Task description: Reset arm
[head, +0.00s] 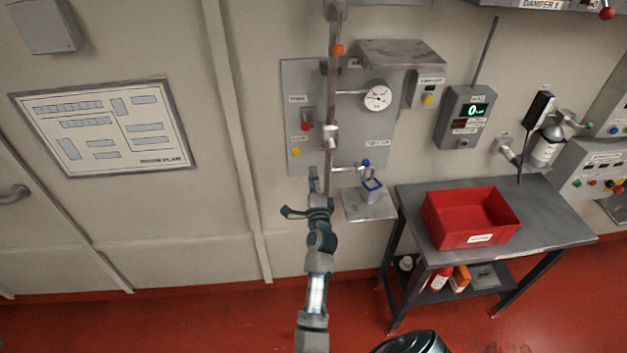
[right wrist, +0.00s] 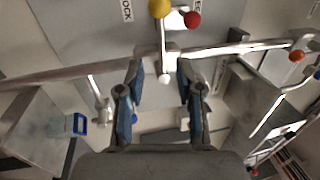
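My right gripper (head: 300,191) is in front of the grey wall panel (head: 350,140), below a vertical pipe and left of a small blue-rimmed cup (head: 371,187). Its fingers are spread. The right wrist view shows the two fingers of the right gripper (right wrist: 160,72) apart, with no object held between them. A metal pipe (right wrist: 60,77) crosses just beyond the fingertips there. Whether the fingertips touch it cannot be told. My left gripper is in neither view.
A metal table (head: 555,225) with a red bin (head: 460,240) stands to the right.

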